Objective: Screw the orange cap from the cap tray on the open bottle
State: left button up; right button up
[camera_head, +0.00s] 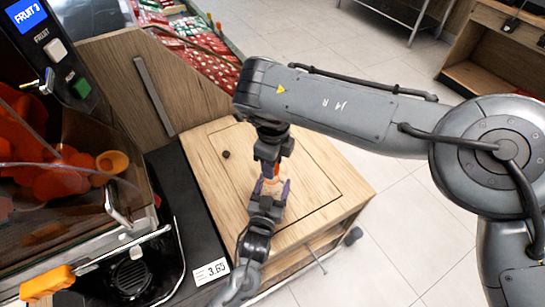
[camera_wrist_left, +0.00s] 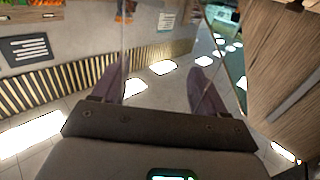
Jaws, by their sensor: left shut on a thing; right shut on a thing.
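My left gripper (camera_head: 270,188) comes up from the lower left over the wooden cabinet top, its purple fingers apart around a small clear bottle (camera_head: 271,187), mostly hidden between the grippers. In the left wrist view, the left gripper (camera_wrist_left: 160,75) shows its two purple fingers on either side of what looks like see-through bottle walls. My right gripper (camera_head: 270,168) reaches down from above, directly over the bottle, shut on a small orange cap (camera_head: 270,179) at the bottle's top. I cannot tell whether the cap is seated or threaded. The cap tray is not visible.
The wooden cabinet top (camera_head: 325,190) is largely clear, with a small dark round spot (camera_head: 226,154). The juicer (camera_head: 70,190) with oranges stands at the left. A price card (camera_head: 211,271) lies on the black strip. My right arm's link crosses above the cabinet.

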aim_at(272, 194)
jog(key=shift+f, duration=0.15)
dwell(0.4)
jog(key=shift+f, duration=0.85)
jog(key=shift+f, duration=0.55)
